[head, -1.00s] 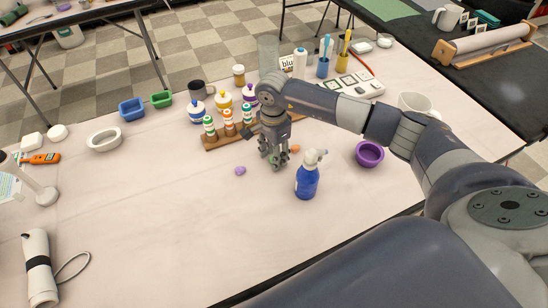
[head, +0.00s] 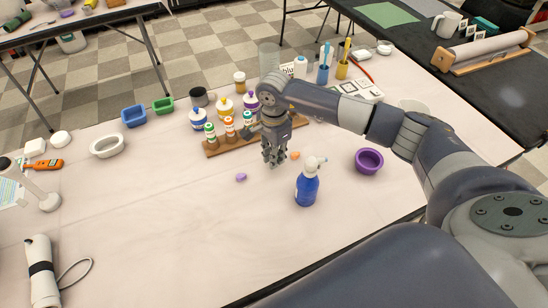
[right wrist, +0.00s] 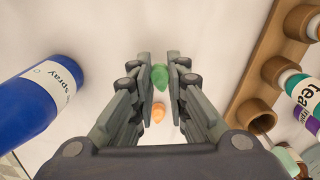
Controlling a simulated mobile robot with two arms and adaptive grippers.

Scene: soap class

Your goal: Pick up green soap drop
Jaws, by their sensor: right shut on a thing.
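The green soap drop (right wrist: 160,76) shows in the right wrist view between the tips of my right gripper (right wrist: 160,80). The fingers are shut on it, one on each side. In the head view my right gripper (head: 271,160) points down over the white table (head: 150,220), behind the blue spray bottle (head: 307,184). The green soap drop cannot be made out there. An orange soap drop (head: 295,155) lies to the right of the gripper; it also shows in the right wrist view (right wrist: 158,113). A purple soap drop (head: 241,178) lies to the left. My left gripper is out of view.
A wooden rack (head: 212,150) with several small bottles stands just left of and behind my right gripper. A purple bowl (head: 369,161) stands to the right. A white dish (head: 108,146) and blue (head: 134,116) and green (head: 163,105) trays stand at left.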

